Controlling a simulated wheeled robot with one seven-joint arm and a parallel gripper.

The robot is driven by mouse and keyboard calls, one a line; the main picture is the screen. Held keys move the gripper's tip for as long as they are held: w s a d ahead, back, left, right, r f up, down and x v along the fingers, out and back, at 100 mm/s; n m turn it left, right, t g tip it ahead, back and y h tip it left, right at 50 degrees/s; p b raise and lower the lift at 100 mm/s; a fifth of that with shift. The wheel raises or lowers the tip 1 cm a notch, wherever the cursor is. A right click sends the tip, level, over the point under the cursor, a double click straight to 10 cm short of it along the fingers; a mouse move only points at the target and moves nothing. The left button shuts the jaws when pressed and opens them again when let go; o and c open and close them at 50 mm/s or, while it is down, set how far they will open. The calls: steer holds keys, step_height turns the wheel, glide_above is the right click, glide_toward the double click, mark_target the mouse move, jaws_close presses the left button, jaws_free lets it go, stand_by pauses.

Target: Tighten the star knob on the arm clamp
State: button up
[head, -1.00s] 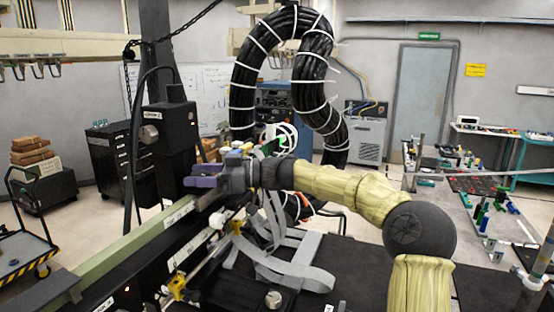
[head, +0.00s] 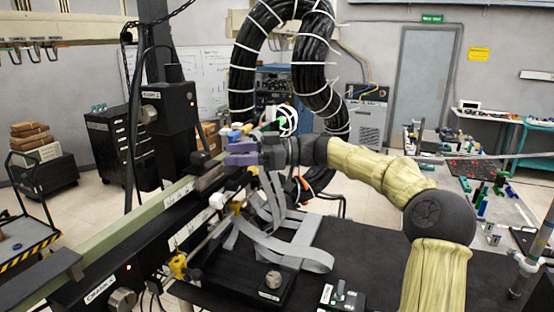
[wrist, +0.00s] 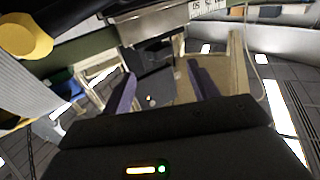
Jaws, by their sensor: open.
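My gripper (head: 232,155) is open and empty, with purple fingers pointing left above the pale green rail (head: 150,212) in the head view. In the wrist view my gripper (wrist: 163,85) shows its two fingers well apart, with nothing between them. I cannot clearly tell which part is the star knob. Candidates in the head view are a grey round knob (head: 151,95) on the black box of the post, and a yellow clamp piece (head: 178,266) on a thin rod below the rail. A blurred yellow rounded part (wrist: 25,36) shows at the wrist view's upper left.
A thick black cable bundle (head: 243,85) arches behind my arm. Grey straps (head: 290,250) lie over the black bench around a base with a knob (head: 272,280). A black post (head: 155,45) stands left of my gripper. A parts table (head: 480,190) is at right.

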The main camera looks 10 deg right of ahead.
steer(key=d+b, duration=0.2)
steer(key=d, duration=0.7)
steer(key=shift+s+b, duration=0.3)
steer(key=shift+s, duration=0.15)
steer(key=shift+a, duration=0.1)
